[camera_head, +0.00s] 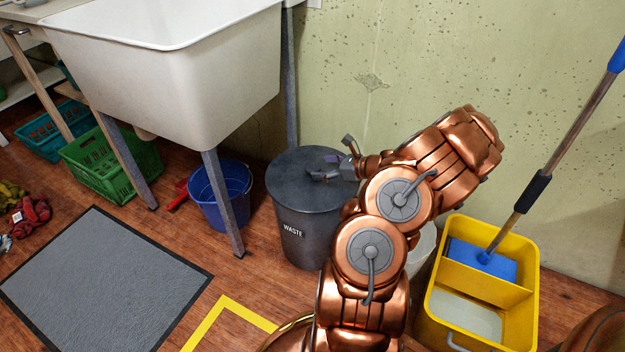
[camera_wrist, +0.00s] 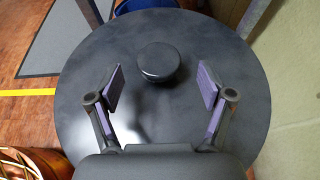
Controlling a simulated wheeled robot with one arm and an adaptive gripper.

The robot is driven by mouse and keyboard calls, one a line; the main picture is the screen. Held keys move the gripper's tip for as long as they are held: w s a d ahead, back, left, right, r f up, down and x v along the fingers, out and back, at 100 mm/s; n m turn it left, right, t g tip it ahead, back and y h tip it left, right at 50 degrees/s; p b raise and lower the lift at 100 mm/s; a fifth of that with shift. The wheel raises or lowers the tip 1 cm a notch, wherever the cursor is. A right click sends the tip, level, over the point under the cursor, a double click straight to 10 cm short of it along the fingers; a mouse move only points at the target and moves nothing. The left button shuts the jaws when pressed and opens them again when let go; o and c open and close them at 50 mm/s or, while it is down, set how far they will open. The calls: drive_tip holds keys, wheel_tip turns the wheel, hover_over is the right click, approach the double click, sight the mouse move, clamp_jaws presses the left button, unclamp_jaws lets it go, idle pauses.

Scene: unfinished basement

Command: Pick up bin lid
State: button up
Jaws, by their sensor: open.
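The bin lid (camera_head: 295,174) is a dark grey disc on top of the round grey waste bin (camera_head: 305,235), which carries a "WASTE" label. The lid fills most of the wrist view (camera_wrist: 180,50), with a round dark knob (camera_wrist: 159,62) standing at its middle. My gripper (camera_head: 318,172) is over the lid. In the wrist view its two purple-padded fingers (camera_wrist: 160,90) are spread wide on the left and right of the knob, a little nearer to the camera than it. The gripper is open and empty. In the head view the gripper hides the knob.
A white sink (camera_head: 170,75) on metal legs stands left of the bin, with a blue bucket (camera_head: 221,195) below. A yellow mop bucket (camera_head: 530,290) stands on the right. A green wall (camera_head: 400,60) is close behind. A grey mat (camera_head: 110,275) lies on the floor at left.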

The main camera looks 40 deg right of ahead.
sight(315, 167)
drive_tip(key=b+x, duration=0.1)
drive_tip(key=x, duration=0.3)
drive_tip(key=shift+a, duration=0.1)
drive_tip(key=c, duration=1.4)
